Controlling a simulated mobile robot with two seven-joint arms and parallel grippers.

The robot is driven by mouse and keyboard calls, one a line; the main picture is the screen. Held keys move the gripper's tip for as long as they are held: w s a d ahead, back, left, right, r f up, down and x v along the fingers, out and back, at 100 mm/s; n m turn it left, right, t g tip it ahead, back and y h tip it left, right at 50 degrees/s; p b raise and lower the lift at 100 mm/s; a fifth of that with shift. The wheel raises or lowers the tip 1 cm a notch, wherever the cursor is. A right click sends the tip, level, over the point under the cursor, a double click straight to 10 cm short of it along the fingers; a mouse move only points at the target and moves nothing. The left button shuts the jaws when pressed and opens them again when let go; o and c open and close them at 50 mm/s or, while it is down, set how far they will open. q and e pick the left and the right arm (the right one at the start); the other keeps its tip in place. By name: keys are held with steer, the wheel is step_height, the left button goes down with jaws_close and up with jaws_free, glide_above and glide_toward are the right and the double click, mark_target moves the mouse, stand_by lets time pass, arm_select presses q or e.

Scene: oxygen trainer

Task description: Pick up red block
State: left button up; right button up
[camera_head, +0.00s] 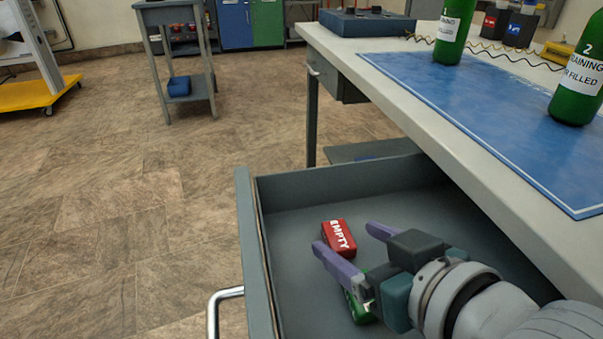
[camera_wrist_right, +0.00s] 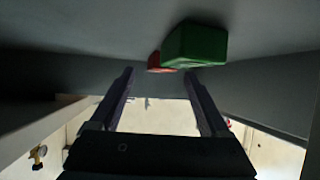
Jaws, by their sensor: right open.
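The red block (camera_head: 338,240), labelled "EMPTY", lies on the floor of the open grey drawer (camera_head: 245,230). In the right wrist view a small part of the red block (camera_wrist_right: 155,62) shows beside the green block, which partly hides it. My right gripper (camera_head: 344,237) reaches into the drawer with its purple fingers apart. In the head view its fingertips appear on either side of the red block's near part; I cannot tell how far above it they are. Both fingers also show in the right wrist view (camera_wrist_right: 159,72), with nothing between them. My left gripper is not in view.
A green block (camera_head: 360,308) lies in the drawer, partly hidden under my right gripper. The drawer's walls surround both blocks. The worktable (camera_head: 400,95) above has a blue mat (camera_head: 480,110) and green bottles (camera_head: 454,30). The drawer's far part is clear.

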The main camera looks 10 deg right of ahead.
mark_target(338, 240)
steer(key=shift+x, duration=1.2)
jaws_close()
